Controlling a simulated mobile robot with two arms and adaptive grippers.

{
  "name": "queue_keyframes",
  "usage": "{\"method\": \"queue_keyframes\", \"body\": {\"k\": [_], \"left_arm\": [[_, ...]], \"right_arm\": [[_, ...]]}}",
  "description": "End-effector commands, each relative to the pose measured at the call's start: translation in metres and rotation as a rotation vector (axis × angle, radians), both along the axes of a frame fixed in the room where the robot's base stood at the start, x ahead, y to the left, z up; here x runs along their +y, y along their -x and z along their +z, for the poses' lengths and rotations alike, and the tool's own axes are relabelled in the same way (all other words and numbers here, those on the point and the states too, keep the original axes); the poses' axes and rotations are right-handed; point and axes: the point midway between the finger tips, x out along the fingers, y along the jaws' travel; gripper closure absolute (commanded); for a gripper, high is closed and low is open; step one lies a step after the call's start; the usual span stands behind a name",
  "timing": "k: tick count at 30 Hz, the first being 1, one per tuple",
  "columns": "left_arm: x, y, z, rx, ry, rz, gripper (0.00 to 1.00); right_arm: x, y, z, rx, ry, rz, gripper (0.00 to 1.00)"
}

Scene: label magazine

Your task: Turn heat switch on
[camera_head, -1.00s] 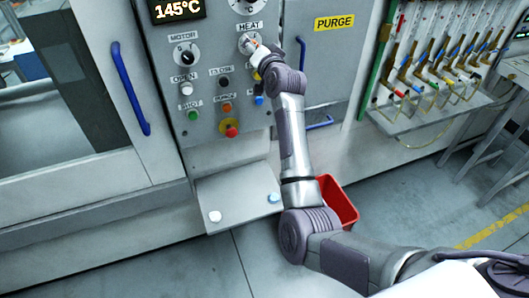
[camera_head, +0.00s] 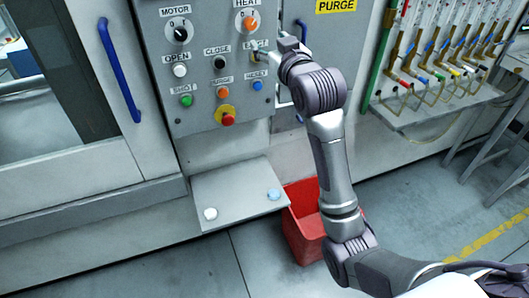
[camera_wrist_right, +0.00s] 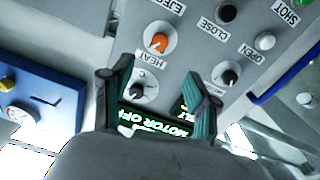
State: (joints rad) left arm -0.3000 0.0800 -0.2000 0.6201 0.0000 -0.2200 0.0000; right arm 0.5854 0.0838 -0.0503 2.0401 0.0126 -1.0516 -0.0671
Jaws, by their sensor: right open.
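The heat switch (camera_head: 249,22) is a round dial with an orange lit knob under the HEAT label at the top of the control panel. It also shows in the right wrist view (camera_wrist_right: 159,41), beyond the fingertips. The knob's slot looks tilted in that view. My right gripper (camera_head: 279,46) is beside the panel, just below and right of the heat switch, apart from it. In the wrist view the two fingers of the right gripper (camera_wrist_right: 160,76) stand apart with nothing held. My left gripper is out of view.
The motor switch (camera_head: 180,33) is left of the heat switch. Several push buttons and a red emergency stop (camera_head: 227,116) are below. A small shelf (camera_head: 236,202) and a red bin (camera_head: 301,227) are under the panel. A blue handle (camera_head: 119,70) is at the left.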

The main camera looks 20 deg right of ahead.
Motion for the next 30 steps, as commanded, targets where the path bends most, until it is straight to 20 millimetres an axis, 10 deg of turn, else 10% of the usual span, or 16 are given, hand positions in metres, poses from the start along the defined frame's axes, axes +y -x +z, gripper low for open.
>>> {"method": "queue_keyframes", "body": {"k": [30], "left_arm": [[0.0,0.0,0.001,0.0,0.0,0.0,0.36]], "right_arm": [[0.006,-0.037,-0.199,0.305,0.002,0.009,0.4]]}}
